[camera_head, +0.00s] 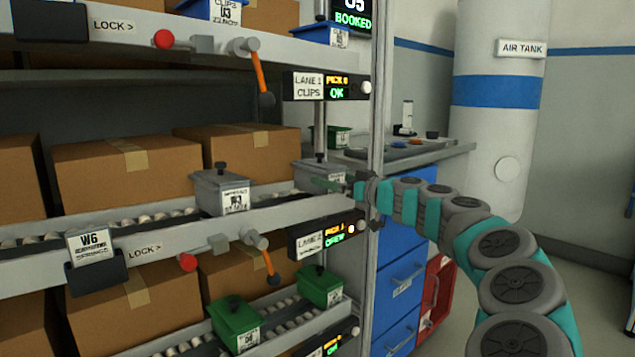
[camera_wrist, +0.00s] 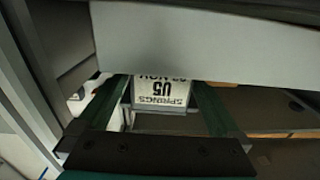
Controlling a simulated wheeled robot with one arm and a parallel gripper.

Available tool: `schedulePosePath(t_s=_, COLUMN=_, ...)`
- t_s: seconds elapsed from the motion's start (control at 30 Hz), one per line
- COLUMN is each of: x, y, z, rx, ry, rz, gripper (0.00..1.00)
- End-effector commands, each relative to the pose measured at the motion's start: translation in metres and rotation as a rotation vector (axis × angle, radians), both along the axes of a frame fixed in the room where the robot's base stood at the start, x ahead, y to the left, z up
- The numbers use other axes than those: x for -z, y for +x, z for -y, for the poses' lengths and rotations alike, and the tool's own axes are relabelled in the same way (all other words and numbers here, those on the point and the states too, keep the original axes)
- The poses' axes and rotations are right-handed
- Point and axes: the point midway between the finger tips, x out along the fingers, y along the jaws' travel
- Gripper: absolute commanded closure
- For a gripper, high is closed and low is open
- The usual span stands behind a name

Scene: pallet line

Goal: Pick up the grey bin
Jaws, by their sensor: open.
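Two lidded grey bins sit on the middle shelf lane in the head view. One grey bin (camera_head: 210,188) stands left of centre with a white label. The other grey bin (camera_head: 312,172) stands at the lane's right end, beside the shelf post. My gripper (camera_head: 334,185) comes in from the right and is at that right-hand bin, partly covering it. In the wrist view my gripper (camera_wrist: 160,88) has its two green fingers spread. A white label reading SPRINGS U5 (camera_wrist: 158,94), upside down, shows between them. Contact with the bin cannot be told.
Cardboard boxes (camera_head: 130,170) fill the lane behind. Green bins (camera_head: 236,322) sit on the lower lane. Orange-handled levers (camera_head: 262,78) stick out from the rails. A shelf post (camera_head: 377,100), blue drawers (camera_head: 398,290) and an air tank (camera_head: 497,130) stand right. A wide grey surface (camera_wrist: 210,40) crosses the wrist view.

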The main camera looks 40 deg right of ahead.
Motion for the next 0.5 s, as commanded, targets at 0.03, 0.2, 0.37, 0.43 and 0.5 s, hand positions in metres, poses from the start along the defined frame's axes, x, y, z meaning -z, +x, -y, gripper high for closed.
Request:
schedulePosePath(t_s=0.03, x=0.0, y=0.006, z=-0.001, rx=-0.001, ry=0.001, rz=-0.003, gripper=0.0)
schedulePosePath(t_s=0.2, x=0.0, y=0.03, z=-0.005, rx=-0.001, ry=-0.002, rz=-0.002, gripper=0.0)
schedulePosePath(t_s=0.37, x=0.001, y=0.045, z=-0.005, rx=0.001, ry=-0.001, rz=-0.001, gripper=0.0)
schedulePosePath(t_s=0.43, x=0.001, y=0.047, z=-0.005, rx=0.002, ry=-0.001, rz=0.0, gripper=0.0)
schedulePosePath(t_s=0.5, x=0.001, y=0.047, z=-0.005, rx=0.002, ry=-0.001, rz=0.0, gripper=0.0)
